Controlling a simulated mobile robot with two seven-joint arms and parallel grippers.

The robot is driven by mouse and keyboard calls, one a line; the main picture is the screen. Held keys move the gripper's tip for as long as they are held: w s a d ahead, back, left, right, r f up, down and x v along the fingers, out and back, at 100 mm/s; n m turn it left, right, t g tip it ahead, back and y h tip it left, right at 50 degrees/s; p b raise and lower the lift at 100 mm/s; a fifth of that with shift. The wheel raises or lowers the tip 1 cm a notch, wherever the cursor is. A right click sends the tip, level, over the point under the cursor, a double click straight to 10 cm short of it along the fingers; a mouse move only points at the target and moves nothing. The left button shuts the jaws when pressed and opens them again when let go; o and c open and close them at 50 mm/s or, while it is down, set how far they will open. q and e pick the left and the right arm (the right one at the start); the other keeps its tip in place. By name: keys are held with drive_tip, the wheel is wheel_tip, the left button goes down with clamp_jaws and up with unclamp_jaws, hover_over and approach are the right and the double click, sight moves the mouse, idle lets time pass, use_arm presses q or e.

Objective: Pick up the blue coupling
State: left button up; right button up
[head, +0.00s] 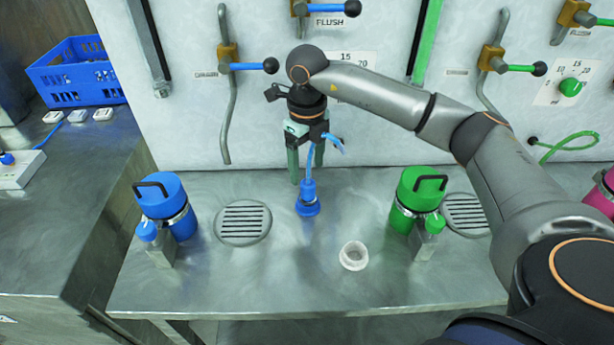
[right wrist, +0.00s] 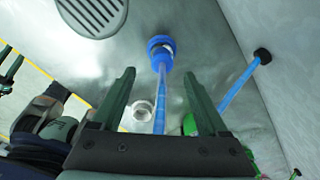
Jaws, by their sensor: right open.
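The blue coupling (head: 308,206) is at the lower end of a blue hose in the middle of the head view, over the steel bench. I cannot tell whether it hangs or touches the bench. It also shows in the right wrist view (right wrist: 160,46), just beyond the fingertips. My right gripper (head: 307,174) points down above the coupling, with its green fingers apart. In the right wrist view the open fingers (right wrist: 159,75) stand on either side of the hose (right wrist: 160,100), with no finger touching the coupling.
A blue canister (head: 173,200) and a drain grate (head: 243,223) are to the left. A white ring (head: 354,256) and a green canister (head: 415,205) are to the right. Valve levers, including a blue one (head: 248,67), stick out of the back wall. The bench front is mostly clear.

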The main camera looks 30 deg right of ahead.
sight(308, 182)
drive_tip(key=shift+w+d, duration=0.1)
drive_tip(key=shift+w, duration=0.1)
wheel_tip(308, 182, down, 2)
drive_tip(key=shift+s+f, duration=0.1)
drive_tip(key=shift+s, duration=0.05)
wheel_tip(308, 182, down, 5)
drive_tip(key=shift+f+p, duration=0.1)
drive_tip(key=shift+p, duration=0.6)
drive_tip(key=shift+c, duration=0.3)
clamp_jaws()
